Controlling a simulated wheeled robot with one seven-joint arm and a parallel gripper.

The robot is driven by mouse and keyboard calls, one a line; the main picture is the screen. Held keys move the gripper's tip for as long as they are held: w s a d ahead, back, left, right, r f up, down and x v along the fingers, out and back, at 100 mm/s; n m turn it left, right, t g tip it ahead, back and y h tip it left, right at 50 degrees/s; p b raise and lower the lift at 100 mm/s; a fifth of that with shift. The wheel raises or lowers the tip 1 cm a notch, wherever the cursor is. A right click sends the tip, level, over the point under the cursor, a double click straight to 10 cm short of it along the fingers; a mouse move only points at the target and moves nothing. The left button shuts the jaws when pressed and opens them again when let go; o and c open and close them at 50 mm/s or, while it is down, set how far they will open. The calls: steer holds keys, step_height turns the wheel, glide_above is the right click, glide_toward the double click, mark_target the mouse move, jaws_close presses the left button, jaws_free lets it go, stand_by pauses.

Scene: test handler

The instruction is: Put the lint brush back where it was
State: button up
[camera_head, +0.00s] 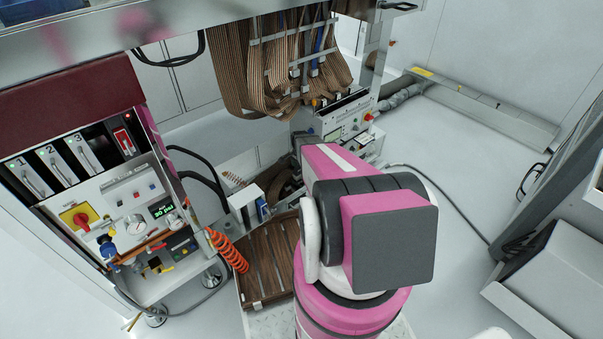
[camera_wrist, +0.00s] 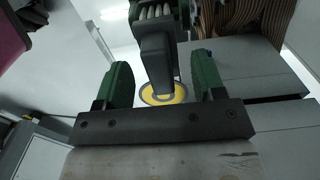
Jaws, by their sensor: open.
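My gripper (camera_wrist: 161,70) shows in the wrist view as two green-padded fingers on a dark bar, spread apart and open. A dark grey handle-like piece (camera_wrist: 154,50) hangs between the fingers with a gap on both sides. It has a green part with pale ribs at its top. It may be the lint brush, but I cannot tell for sure. In the head view my own arm fills the middle and hides the gripper. I make out no lint brush there.
A yellow disc (camera_wrist: 161,94) lies behind the fingers, and grey boxes (camera_wrist: 235,72) stand at right. In the head view, an instrument panel (camera_head: 135,220) stands at left, a brown slatted tray (camera_head: 268,268) beside my arm, ribbon cables (camera_head: 275,70) behind. Open floor (camera_head: 440,165) lies at right.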

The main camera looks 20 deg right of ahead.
mark_target(299, 167)
step_height(299, 167, up, 8)
steer(key=shift+a+r, duration=0.15)
steer(key=shift+r, duration=0.05)
steer(key=shift+s+a+r, duration=0.1)
steer(key=shift+s+r, duration=0.05)
steer(key=shift+r, duration=0.15)
steer(key=s+a+r+n, duration=0.6)
steer(key=s+r, duration=0.3)
steer(key=s, duration=0.1)
steer(key=s+a+r+n, duration=0.7)
steer(key=s+r, duration=0.3)
steer(key=shift+s+n, duration=0.25)
steer(key=shift+n, duration=0.05)
steer(key=shift+d, duration=0.1)
steer(key=shift+a, duration=0.25)
steer(key=shift+d, duration=0.1)
